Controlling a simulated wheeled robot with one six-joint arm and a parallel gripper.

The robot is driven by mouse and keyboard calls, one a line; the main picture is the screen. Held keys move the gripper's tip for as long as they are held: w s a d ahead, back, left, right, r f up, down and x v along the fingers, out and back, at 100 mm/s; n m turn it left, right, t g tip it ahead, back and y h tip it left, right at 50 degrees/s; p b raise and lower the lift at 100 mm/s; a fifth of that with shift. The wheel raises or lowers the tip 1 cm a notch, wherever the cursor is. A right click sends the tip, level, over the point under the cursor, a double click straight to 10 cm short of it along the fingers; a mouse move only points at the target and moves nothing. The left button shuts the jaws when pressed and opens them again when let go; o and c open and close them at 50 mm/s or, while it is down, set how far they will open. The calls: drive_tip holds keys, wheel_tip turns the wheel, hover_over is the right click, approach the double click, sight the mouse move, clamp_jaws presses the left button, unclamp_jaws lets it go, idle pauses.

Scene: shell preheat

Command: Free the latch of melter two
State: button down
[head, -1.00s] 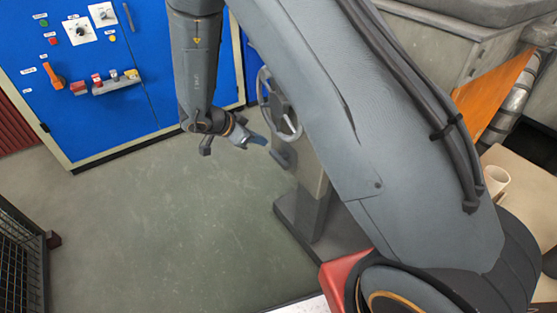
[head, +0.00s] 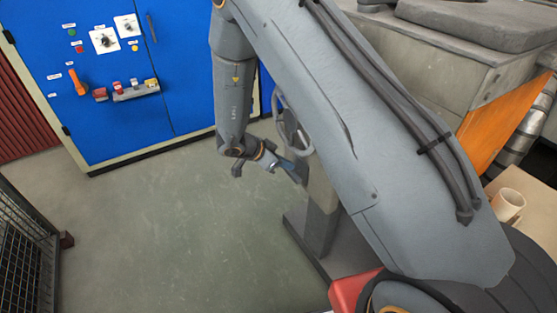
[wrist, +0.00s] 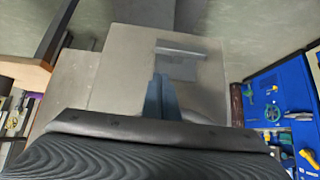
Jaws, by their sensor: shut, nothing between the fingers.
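My gripper (head: 297,174) is shut and empty, low at the end of the arm, in front of a grey pedestal (head: 320,215) with a handwheel (head: 292,122). In the wrist view the closed bluish fingers (wrist: 161,96) point at a flat grey face (wrist: 125,70). A raised grey bar (wrist: 182,52) crosses that face just beyond the fingertips. I cannot tell whether this bar is the latch, or whether the fingers touch it. No label marks melter two. My arm hides much of the pedestal in the head view.
A blue control cabinet (head: 110,60) with an orange handle (head: 78,82) stands at the back left. A wire cage (head: 25,250) is at the left edge. A mug (head: 508,205) sits on a surface at the right. The floor (head: 160,220) between is clear.

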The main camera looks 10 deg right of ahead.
sight(298, 177)
drive_tip(key=shift+w+d+f+p, duration=0.1)
drive_tip(key=shift+d+f+p, duration=0.2)
drive_tip(key=shift+f, duration=0.7)
drive_tip(key=shift+w+d+f+p, duration=0.15)
drive_tip(key=shift+d+f, duration=0.2)
drive_tip(key=shift+f, duration=0.65)
drive_tip(key=shift+w+d+f+p, duration=0.1)
drive_tip(key=shift+d+f+p, duration=0.2)
drive_tip(key=shift+f, duration=0.7)
